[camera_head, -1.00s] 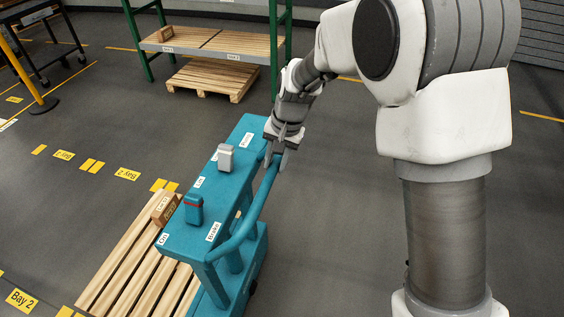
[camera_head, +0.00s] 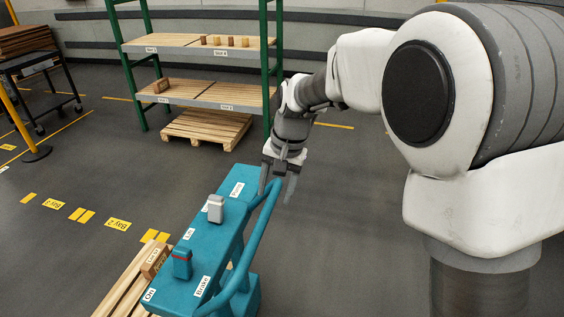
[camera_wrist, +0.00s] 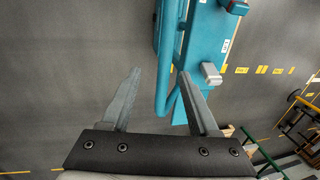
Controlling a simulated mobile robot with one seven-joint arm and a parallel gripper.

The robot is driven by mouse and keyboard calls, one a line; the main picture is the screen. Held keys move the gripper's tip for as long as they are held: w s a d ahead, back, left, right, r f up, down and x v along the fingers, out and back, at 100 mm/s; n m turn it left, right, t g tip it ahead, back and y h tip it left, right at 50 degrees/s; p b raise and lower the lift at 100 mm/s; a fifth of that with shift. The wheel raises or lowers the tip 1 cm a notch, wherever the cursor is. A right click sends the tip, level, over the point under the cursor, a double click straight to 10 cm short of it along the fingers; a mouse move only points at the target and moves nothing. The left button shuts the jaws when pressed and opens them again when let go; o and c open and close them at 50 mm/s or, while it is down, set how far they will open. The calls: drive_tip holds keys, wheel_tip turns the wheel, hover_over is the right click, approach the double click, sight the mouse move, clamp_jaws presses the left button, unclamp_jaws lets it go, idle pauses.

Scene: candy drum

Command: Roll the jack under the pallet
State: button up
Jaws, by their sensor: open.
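The teal jack (camera_head: 218,242) stands at lower centre in the head view, its top labelled Lift, Brake and On. It carries a grey lever (camera_head: 215,208) and a teal lever with a red band (camera_head: 182,263). Its tubular handle (camera_head: 249,250) runs along the right side. My gripper (camera_head: 275,190) is open at the far end of this handle. In the wrist view the handle bar (camera_wrist: 164,95) passes between the spread fingers. A slatted wooden pallet (camera_head: 122,296) lies at lower left beside the jack; the jack's forks are hidden.
A labelled wooden block (camera_head: 155,259) is by the near pallet. A second pallet (camera_head: 207,128) lies under a green-framed shelf (camera_head: 205,92) bearing small blocks. A dark cart (camera_head: 40,75) and a yellow post (camera_head: 22,130) stand at left. Floor right of the jack is clear.

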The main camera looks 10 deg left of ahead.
wheel_tip(320, 180, up, 9)
drive_tip(key=d, duration=0.1)
drive_tip(key=shift+d, duration=0.4)
drive_tip(key=shift+f, duration=0.15)
drive_tip(key=s+d+r+t, duration=0.4)
drive_tip(key=s+d, duration=0.5)
drive_tip(key=d, duration=0.6)
drive_tip(key=s+d+f+n+t+h, duration=0.1)
drive_tip(key=s+d+f+h, duration=0.1)
drive_tip(key=s+d, duration=0.6)
drive_tip(key=s, duration=0.3)
drive_tip(key=shift+s+d, duration=0.25)
drive_tip(key=shift+d, duration=0.05)
